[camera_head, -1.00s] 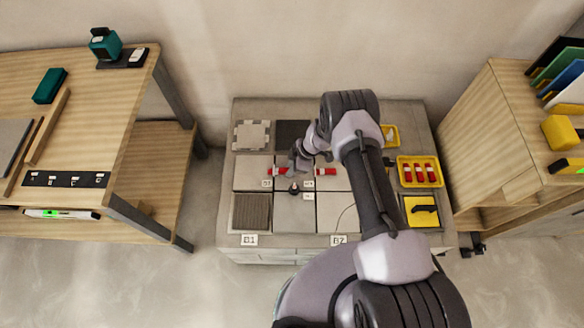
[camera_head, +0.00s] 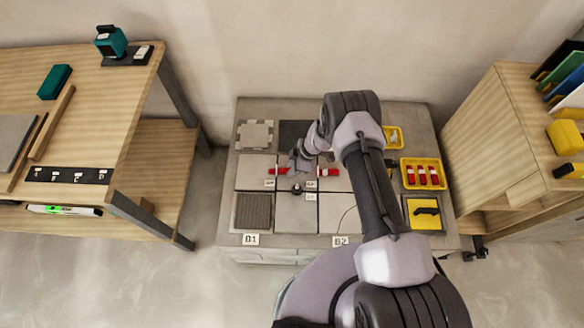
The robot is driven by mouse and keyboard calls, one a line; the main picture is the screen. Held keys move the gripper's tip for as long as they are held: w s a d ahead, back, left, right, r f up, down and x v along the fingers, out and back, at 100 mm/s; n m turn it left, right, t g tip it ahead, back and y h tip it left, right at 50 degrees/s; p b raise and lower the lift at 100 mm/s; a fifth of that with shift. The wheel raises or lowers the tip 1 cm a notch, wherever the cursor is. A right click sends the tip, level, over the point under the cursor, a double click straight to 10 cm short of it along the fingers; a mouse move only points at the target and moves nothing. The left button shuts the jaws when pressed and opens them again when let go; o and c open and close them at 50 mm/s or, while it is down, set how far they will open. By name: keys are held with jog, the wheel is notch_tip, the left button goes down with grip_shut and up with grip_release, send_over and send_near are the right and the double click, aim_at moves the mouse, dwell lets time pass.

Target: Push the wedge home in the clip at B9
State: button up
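Two red wedges lie along the tile joints in the middle of the slab, a left one (camera_head: 282,170) and a right one (camera_head: 329,172). My gripper (camera_head: 298,169) is over the tiles between them, pointing down. Its fingers are too small and too covered by the wrist to tell open from shut. A small dark round piece (camera_head: 296,189) sits just below the gripper in the picture. Small white labels (camera_head: 311,197) lie beside the joints, too small to read, so I cannot tell which clip is B9. The clips themselves are not clear.
A yellow tray (camera_head: 422,186) with several red wedges stands on the slab's right side, with a yellow box (camera_head: 424,226) holding a black tool below it. A workbench (camera_head: 100,120) stands left and a shelf unit (camera_head: 487,130) right. My arm covers part of the right tiles.

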jog(key=o, duration=0.5)
jog(key=w+d+r+m+t+p, duration=0.1)
jog(key=w+d+r+m+p, duration=0.2)
jog(key=r, duration=1.4)
jog(key=d+r+m+t+p, duration=0.15)
jog(key=d+r+p, duration=0.3)
jog(key=r, duration=1.35)
jog(key=s+d+r+m+b, duration=0.1)
jog(key=s+r+m, duration=0.2)
jog(key=r, duration=0.5)
jog(key=s+d+r+m, duration=0.1)
jog(key=s+r+m, duration=0.1)
jog(key=r, duration=0.6)
jog(key=s+d+r+m+t, duration=0.1)
jog(key=s+r+m, duration=0.3)
jog(key=s, duration=0.3)
jog(key=s+d+r+m+t+h, duration=0.1)
jog(key=s+r+m, duration=0.3)
jog(key=s, duration=0.4)
jog(key=s+d+r+m+t+h, duration=0.1)
jog(key=s+d+r+m, duration=0.2)
jog(key=s, duration=0.5)
jog(key=shift+r+m+t, duration=0.35)
jog(key=shift+r+m, duration=0.4)
jog(key=shift+m, duration=0.5)
